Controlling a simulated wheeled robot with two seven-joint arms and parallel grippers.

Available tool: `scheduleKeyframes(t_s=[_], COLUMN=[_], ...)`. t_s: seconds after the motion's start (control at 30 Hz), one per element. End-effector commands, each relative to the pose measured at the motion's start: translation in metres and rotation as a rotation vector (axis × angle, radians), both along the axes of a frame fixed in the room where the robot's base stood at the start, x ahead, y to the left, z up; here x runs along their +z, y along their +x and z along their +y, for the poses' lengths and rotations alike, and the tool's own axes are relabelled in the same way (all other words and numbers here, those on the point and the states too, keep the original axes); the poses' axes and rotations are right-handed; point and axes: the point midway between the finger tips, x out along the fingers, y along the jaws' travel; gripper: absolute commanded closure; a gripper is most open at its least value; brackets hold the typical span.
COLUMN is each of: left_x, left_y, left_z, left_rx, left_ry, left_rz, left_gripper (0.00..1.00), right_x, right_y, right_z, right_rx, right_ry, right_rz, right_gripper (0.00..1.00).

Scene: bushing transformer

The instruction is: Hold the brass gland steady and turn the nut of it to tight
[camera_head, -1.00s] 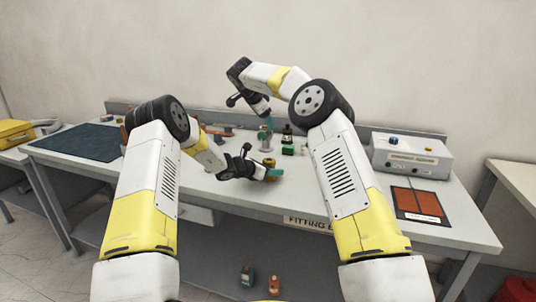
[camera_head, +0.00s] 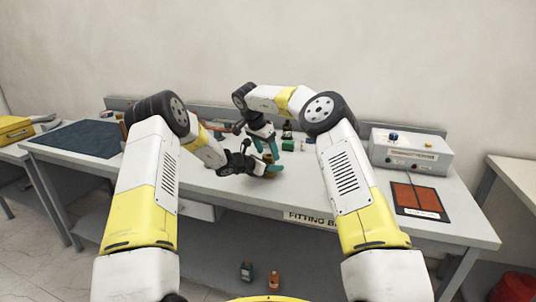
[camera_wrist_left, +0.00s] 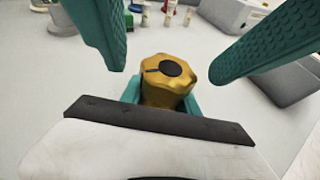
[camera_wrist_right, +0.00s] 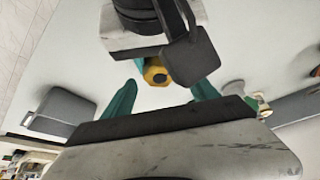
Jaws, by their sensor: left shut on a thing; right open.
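The brass gland, with its lobed nut and dark round top, stands upright in the left wrist view (camera_wrist_left: 166,82). It shows smaller in the right wrist view (camera_wrist_right: 156,73). My left gripper (camera_head: 270,170) is shut on the gland below the nut, over the front part of the bench; its teal fingers flank the lower body. My right gripper (camera_head: 266,150) is open above the gland, pointing down. In the left wrist view its teal fingers stand wide apart on either side of the nut, with gaps between. In the head view the grippers mostly hide the gland.
The bench (camera_head: 340,190) has clear surface to the right of the grippers. A grey control box (camera_head: 407,155) stands at the back right, with a red pad (camera_head: 416,199) in front. A dark mat (camera_head: 85,138) lies at left. Small green parts (camera_head: 287,145) stand behind the grippers.

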Motion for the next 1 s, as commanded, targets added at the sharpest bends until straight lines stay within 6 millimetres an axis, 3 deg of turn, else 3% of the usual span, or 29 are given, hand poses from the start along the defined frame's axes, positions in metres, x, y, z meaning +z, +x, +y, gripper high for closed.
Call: scheduleKeyframes(t_s=[0.13, 0.47, 0.77, 1.0], left_x=[0.0012, 0.0011, 0.0012, 0.0011], left_y=[0.0004, 0.0004, 0.0003, 0.0002], left_z=[-0.0003, -0.0003, -0.0004, -0.0004], left_rx=[0.0, 0.0, 0.0, 0.0], left_ry=[-0.001, -0.001, -0.001, -0.001], left_rz=[-0.002, -0.002, -0.002, -0.002], left_gripper=[1.0, 1.0, 1.0, 1.0], right_x=[-0.0107, -0.0128, -0.0126, -0.0133], right_y=[0.0033, 0.0041, 0.0042, 0.0054], right_z=[-0.0036, -0.0041, -0.0039, -0.0018], right_rx=[-0.001, -0.001, -0.001, -0.088], right_ry=[0.0, 0.0, 0.0, 0.0], right_rz=[0.0, -0.001, -0.002, 0.001], right_gripper=[0.32, 0.34, 0.93, 0.95])
